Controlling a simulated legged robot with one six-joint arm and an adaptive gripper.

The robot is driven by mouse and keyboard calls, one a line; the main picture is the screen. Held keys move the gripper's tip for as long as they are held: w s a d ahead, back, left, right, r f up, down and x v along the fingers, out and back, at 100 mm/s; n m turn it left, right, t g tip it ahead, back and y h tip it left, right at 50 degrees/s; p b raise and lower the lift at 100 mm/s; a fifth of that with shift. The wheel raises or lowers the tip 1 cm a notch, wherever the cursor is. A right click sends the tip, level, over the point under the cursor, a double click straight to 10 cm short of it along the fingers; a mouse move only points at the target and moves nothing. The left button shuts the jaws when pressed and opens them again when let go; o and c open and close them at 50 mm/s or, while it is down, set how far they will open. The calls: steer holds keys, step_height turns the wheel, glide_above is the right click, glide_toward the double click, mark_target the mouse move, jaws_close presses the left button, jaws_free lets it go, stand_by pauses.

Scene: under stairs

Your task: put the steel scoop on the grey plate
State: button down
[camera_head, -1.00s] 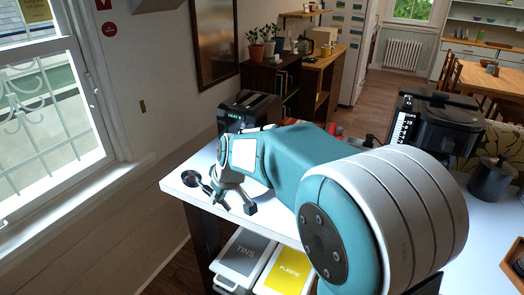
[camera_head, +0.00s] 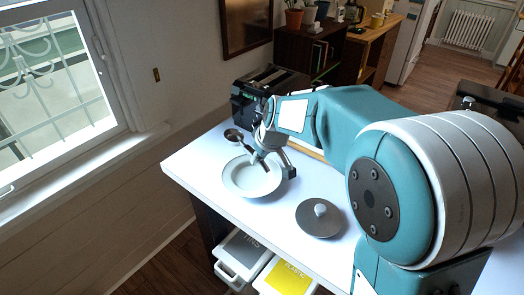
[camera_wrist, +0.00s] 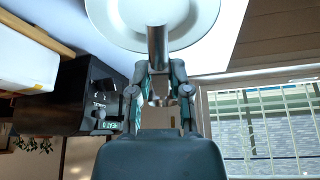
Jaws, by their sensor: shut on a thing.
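The steel scoop (camera_head: 234,136) is held in my gripper (camera_head: 268,160), its round bowl pointing to the far left, past the plate's rim. In the wrist view, my gripper (camera_wrist: 158,98) is shut on the scoop's metal handle (camera_wrist: 157,48). A round, pale grey-white plate (camera_head: 240,190) lies on the white table, below my gripper and the handle. The plate also shows at the top of the wrist view (camera_wrist: 105,22). The gap between scoop and plate cannot be told exactly. My gripper hides part of the plate's right side.
A dark grey disc with a pale knob (camera_head: 312,225) lies right of the plate. A black toaster (camera_head: 268,82) stands behind my gripper. The white table (camera_head: 205,165) has its left corner free. Bins (camera_head: 240,255) stand below, and a window (camera_head: 50,90) is left.

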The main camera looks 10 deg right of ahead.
steer(key=f, duration=0.1)
steer(key=d+f, duration=0.1)
steer(key=f, duration=0.3)
steer(key=shift+d+f, duration=0.2)
steer(key=shift+d, duration=0.05)
steer(key=shift+a+f, duration=0.4)
steer(key=shift+f, duration=0.4)
steer(key=shift+d+f, duration=0.1)
steer(key=shift+d, duration=0.2)
steer(key=c, duration=0.6)
jaws_free()
steer(key=shift+o, duration=1.2)
steer(key=shift+a, duration=0.2)
steer(key=o, duration=0.3)
steer(key=shift+o, duration=0.2)
steer(key=shift+d, duration=0.1)
